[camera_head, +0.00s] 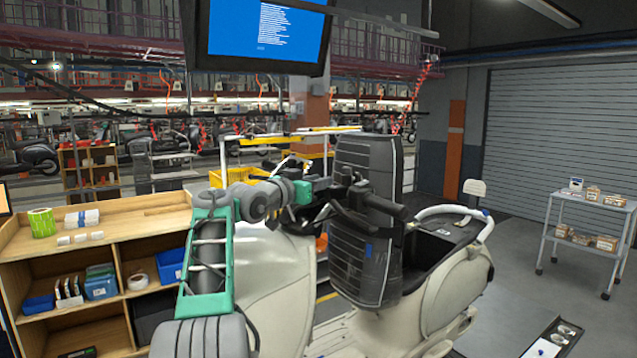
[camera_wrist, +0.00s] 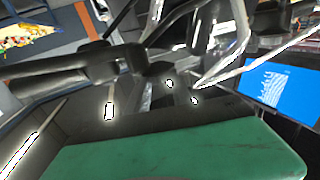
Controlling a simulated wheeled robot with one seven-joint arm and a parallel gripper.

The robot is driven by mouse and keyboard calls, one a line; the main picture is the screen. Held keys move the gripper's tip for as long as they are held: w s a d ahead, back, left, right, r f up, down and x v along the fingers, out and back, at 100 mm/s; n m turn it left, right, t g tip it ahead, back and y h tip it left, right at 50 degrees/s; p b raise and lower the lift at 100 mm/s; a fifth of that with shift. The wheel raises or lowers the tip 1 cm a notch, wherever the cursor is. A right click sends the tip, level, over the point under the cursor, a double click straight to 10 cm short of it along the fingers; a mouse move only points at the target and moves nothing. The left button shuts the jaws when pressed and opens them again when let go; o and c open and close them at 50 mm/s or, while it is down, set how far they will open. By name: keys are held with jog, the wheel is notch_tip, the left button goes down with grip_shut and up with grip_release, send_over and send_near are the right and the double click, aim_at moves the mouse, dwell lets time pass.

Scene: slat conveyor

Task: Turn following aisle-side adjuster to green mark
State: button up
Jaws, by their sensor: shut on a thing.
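My gripper (camera_head: 330,207) reaches in from the left, at the handlebar area, and is shut on a small dark part there. That part is mostly hidden by the jaws, so I cannot make out its shape or how far it is turned. In the wrist view a black bar with a grip (camera_wrist: 60,74) lies across the upper left, close to the jaws. I cannot make out the green mark in either view.
A wooden shelf (camera_head: 150,222) with boxes and bins stands at the left. A blue screen (camera_head: 262,28) hangs overhead and also shows in the wrist view (camera_wrist: 275,90). The ribbed panel (camera_head: 366,255) stands close beside my gripper.

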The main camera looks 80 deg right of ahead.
jog(key=shift+w, duration=0.1)
grip_shut()
jog(key=shift+w+r+m+g, duration=0.1)
jog(key=shift+r+m+g, duration=0.15)
jog(key=shift+m+g, duration=0.15)
jog(key=shift+d+g+y, duration=0.1)
jog(key=shift+g+y, duration=0.3)
jog(key=shift+f+m, duration=0.1)
jog(key=shift+m, duration=0.2)
jog(key=o, duration=1.1)
grip_release()
jog(key=shift+f, duration=0.15)
jog(key=shift+c, duration=0.2)
jog(key=b+v, duration=0.3)
jog(key=v, duration=0.5)
jog(key=shift+d, duration=0.1)
